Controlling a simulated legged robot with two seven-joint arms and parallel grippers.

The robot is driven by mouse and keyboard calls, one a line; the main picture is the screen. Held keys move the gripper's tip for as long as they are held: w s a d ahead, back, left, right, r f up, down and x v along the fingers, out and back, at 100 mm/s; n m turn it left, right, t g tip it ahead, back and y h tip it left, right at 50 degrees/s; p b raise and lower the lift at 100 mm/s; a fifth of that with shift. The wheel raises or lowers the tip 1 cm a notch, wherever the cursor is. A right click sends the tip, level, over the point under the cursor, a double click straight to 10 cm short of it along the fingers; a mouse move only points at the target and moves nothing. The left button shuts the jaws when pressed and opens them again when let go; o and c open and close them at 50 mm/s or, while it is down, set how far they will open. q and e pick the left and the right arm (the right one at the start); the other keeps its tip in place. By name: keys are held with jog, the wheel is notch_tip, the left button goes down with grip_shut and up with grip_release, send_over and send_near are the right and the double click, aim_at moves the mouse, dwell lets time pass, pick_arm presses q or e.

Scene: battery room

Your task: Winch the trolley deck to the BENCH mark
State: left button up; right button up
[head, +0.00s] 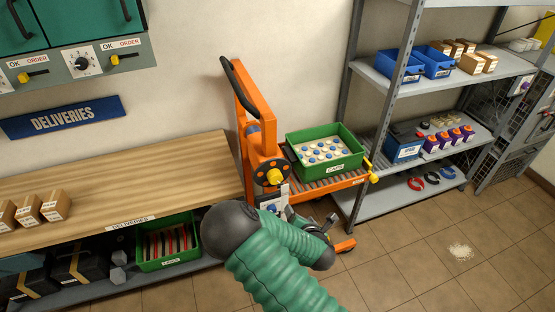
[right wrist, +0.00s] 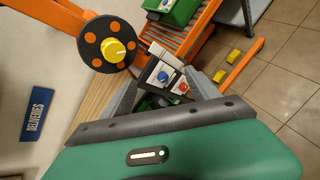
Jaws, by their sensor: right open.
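The orange trolley (head: 256,110) stands at the right end of the wooden bench. Its roller deck (head: 325,185) carries a green crate (head: 350,158) of blue-topped items. A dark handwheel (head: 259,178) with orange spots and a yellow hub sits on the mast; it also shows large in the right wrist view (right wrist: 92,50). Below it is a small panel (head: 268,203) with a blue knob, also in the right wrist view (right wrist: 153,77). My right gripper (right wrist: 165,82) is open and empty, its fingers pointing towards the panel, below and right of the wheel. I cannot make out a BENCH mark. My left gripper is out of view.
The bench (head: 110,190) holds several small boxes at the left, with a green crate (head: 168,262) on its lower shelf. A grey shelf rack (head: 455,88) with blue bins stands close right of the trolley. Tiled floor (head: 430,260) at the right front is mostly clear.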

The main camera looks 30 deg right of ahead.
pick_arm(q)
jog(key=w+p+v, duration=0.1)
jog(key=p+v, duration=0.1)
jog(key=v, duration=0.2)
pick_arm(e)
notch_tip(320, 180, up, 7)
jog(key=w+n+t+y, duration=0.2)
jog(key=n, duration=0.6)
jog(key=n+b, duration=0.1)
jog(key=b, duration=0.6)
send_near(276, 180)
jog(key=shift+t, duration=0.4)
jog(key=x, duration=0.5)
jog(key=f+x, duration=0.1)
jog(key=x, duration=0.4)
jog(key=shift+s+d, duration=0.2)
jog(key=shift+s, duration=0.1)
jog(key=shift+w, duration=0.45)
jog(key=shift+r, duration=0.1)
jog(key=shift+c, duration=0.8)
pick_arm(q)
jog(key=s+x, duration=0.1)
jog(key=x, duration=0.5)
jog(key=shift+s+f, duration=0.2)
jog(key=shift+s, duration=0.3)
pick_arm(e)
jog(key=shift+s, duration=0.1)
jog(key=c, duration=1.2)
